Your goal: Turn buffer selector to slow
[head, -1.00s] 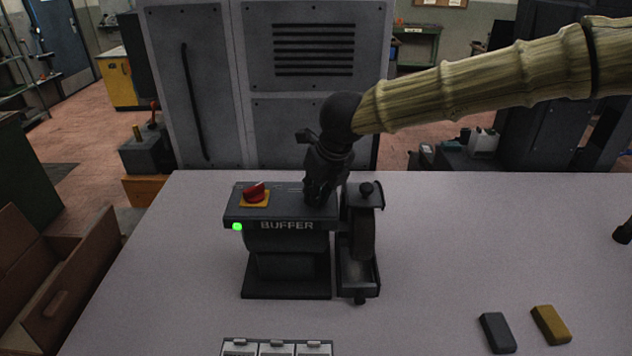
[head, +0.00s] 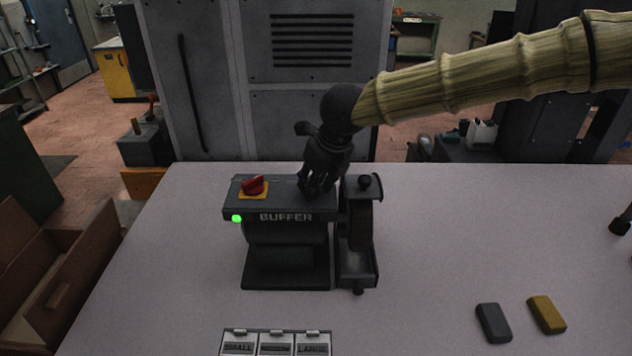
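The buffer (head: 286,235) is a dark machine on the table with a lit green lamp (head: 237,218) on its front edge.
The buffing wheel (head: 362,222) stands right of the panel, close to my gripper. A grey bar (head: 493,322) and a yellow bar (head: 547,314) lie at the right. Lidded boxes (head: 275,343) sit at the front. The table (head: 440,240) between is clear.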

